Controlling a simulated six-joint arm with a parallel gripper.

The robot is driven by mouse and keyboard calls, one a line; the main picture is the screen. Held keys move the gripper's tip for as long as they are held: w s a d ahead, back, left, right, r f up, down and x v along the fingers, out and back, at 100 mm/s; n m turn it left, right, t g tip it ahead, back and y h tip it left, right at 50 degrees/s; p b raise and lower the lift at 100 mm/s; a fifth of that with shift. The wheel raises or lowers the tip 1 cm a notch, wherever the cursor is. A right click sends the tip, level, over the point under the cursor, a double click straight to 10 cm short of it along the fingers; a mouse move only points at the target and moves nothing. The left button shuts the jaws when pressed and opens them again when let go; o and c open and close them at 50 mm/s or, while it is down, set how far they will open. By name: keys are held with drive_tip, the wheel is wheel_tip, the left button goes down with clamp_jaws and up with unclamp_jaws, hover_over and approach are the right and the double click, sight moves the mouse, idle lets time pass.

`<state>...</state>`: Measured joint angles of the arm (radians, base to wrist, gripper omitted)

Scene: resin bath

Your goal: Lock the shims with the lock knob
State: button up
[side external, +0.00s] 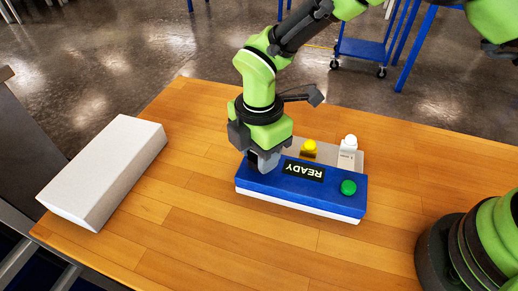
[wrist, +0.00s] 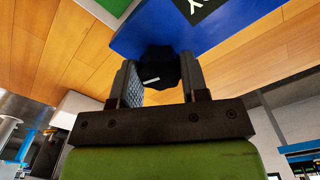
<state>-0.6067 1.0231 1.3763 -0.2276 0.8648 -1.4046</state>
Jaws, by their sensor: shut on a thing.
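The lock knob (wrist: 160,66) is black with a short white mark and sits at the edge of the blue unit (wrist: 225,35) in the wrist view. My gripper (wrist: 158,82) is shut on the knob, with one finger on each side of it. In the side view my gripper (side external: 264,163) reaches down to the left end of the blue unit (side external: 310,198), and its fingers mostly hide the knob there. The unit has a dark display reading READY (side external: 304,171) and a green button (side external: 348,187). I cannot make out the shims.
Behind the blue unit is a grey plate (side external: 327,153) with a yellow knob (side external: 309,147) and a white upright part (side external: 348,145). A long white block (side external: 108,170) lies at the table's left edge. The wooden table (side external: 220,240) is clear in front.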

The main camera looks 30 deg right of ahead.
drive_tip(key=m, duration=1.4)
idle(0.7)
drive_tip(key=o, duration=0.9)
drive_tip(key=shift+o, duration=0.2)
wheel_tip(320, 180, up, 10)
